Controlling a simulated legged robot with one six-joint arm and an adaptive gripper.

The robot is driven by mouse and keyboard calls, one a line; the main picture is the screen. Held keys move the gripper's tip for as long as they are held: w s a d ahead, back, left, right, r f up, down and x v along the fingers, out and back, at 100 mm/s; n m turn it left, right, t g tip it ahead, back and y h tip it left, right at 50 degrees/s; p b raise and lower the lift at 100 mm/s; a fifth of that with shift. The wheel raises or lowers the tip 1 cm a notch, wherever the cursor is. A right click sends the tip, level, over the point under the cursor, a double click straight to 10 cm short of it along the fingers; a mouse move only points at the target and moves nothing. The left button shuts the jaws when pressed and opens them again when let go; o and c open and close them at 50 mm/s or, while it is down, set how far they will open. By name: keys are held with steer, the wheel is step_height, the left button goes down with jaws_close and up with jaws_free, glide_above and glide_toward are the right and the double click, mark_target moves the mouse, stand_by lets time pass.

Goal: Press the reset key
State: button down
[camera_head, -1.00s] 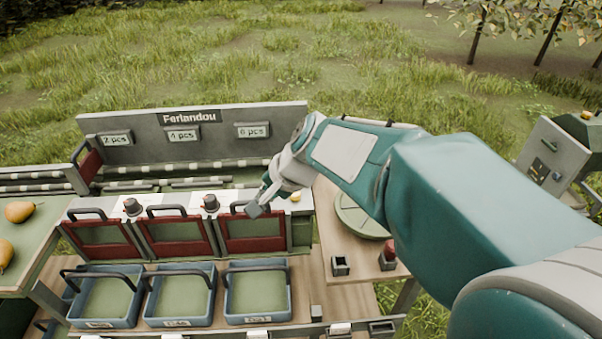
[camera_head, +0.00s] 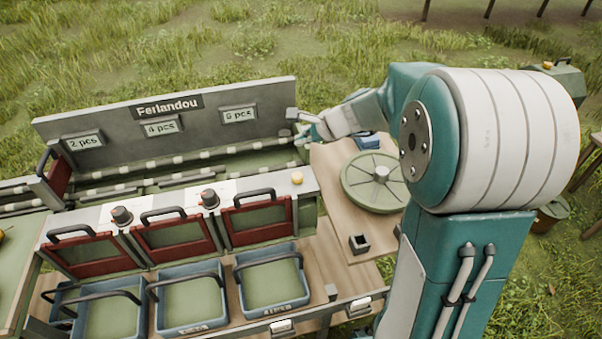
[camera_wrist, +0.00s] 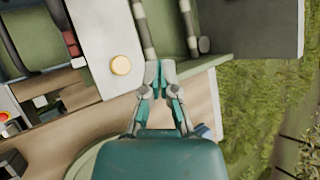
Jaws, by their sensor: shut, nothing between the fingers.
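A round yellow button (camera_head: 297,178) sits on the light end panel right of the red gates; it also shows in the wrist view (camera_wrist: 121,65), left of my fingers. No reset label is readable, so I cannot tell for certain that this is the reset key. My gripper (camera_head: 298,124) is beyond the button, near the right end of the grey sign board. In the wrist view my gripper (camera_wrist: 159,66) is shut and empty, its tips close to the roller rails and apart from the button.
Red gates (camera_head: 258,219) with black handles and dark knobs (camera_head: 122,215) stand left of the button. Blue crates (camera_head: 272,308) sit in front. A round green turntable (camera_head: 373,181) lies on the wooden table to the right. My arm hides part of the right side.

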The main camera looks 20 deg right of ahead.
mark_target(299, 175)
steer(key=f, duration=0.8)
steer(key=shift+a+f, duration=0.15)
steer(key=shift+a, duration=0.15)
steer(key=shift+a+f, duration=0.2)
steer(key=shift+f, duration=0.05)
steer(key=shift+d, duration=0.1)
steer(key=shift+f, duration=0.15)
stand_by(0.8)
steer(key=shift+s+f, duration=0.1)
steer(key=shift+f, duration=0.1)
